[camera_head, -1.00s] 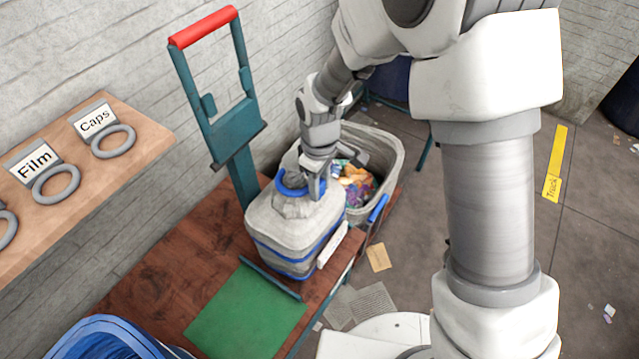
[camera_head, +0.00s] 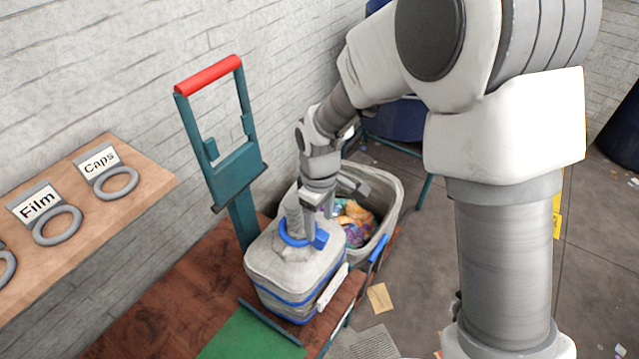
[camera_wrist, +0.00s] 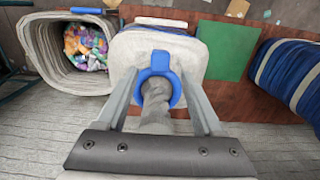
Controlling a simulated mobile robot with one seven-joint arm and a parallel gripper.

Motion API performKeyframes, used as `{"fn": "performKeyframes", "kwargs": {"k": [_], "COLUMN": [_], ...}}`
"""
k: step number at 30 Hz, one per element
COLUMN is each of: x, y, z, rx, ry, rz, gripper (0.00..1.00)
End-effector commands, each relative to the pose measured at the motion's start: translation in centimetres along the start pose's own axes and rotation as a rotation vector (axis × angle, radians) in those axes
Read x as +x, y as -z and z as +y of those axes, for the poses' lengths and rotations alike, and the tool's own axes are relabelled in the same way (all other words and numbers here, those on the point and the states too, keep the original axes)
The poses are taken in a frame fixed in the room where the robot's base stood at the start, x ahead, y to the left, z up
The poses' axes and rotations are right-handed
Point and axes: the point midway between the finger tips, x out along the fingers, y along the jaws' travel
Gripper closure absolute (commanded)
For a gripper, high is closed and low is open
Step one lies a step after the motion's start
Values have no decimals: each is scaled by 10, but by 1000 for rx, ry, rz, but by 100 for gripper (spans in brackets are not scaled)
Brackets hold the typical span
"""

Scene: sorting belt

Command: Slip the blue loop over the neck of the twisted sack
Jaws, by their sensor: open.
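The twisted sack (camera_head: 285,270) is pale grey with blue bands and stands on the wooden bench; it also shows in the wrist view (camera_wrist: 130,48). Its grey neck (camera_wrist: 157,98) rises toward the wrist camera. The blue loop (camera_head: 287,237) sits low around the neck, close to the sack's top; in the wrist view its ring (camera_wrist: 143,82) shows on both sides of the neck, with its near edge hidden. Its blue tab (camera_head: 320,239) points right. My gripper (camera_head: 313,228) is open above the sack, its fingers (camera_wrist: 158,72) apart on either side of the loop.
A grey bin (camera_head: 390,205) with colourful waste stands behind the sack. A teal frame with a red handle (camera_head: 208,75) rises at left. A green mat (camera_head: 245,338) lies in front. A shelf (camera_head: 150,180) holds labelled grey rings.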

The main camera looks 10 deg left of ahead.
Motion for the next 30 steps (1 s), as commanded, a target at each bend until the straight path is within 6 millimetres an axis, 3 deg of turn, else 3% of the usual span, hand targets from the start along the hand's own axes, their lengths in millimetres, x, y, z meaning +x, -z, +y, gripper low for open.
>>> {"fn": "performKeyframes", "kwargs": {"k": [1,6,15,21,30], "x": [-16,-59,-122,-139,-142], "y": [1,1,1,0,0], "z": [1,1,1,0,0], "rx": [1,1,1,0,0], "ry": [-3,-4,-2,0,0], "rz": [5,6,4,2,1], "gripper": [31,31,31,31,31]}}
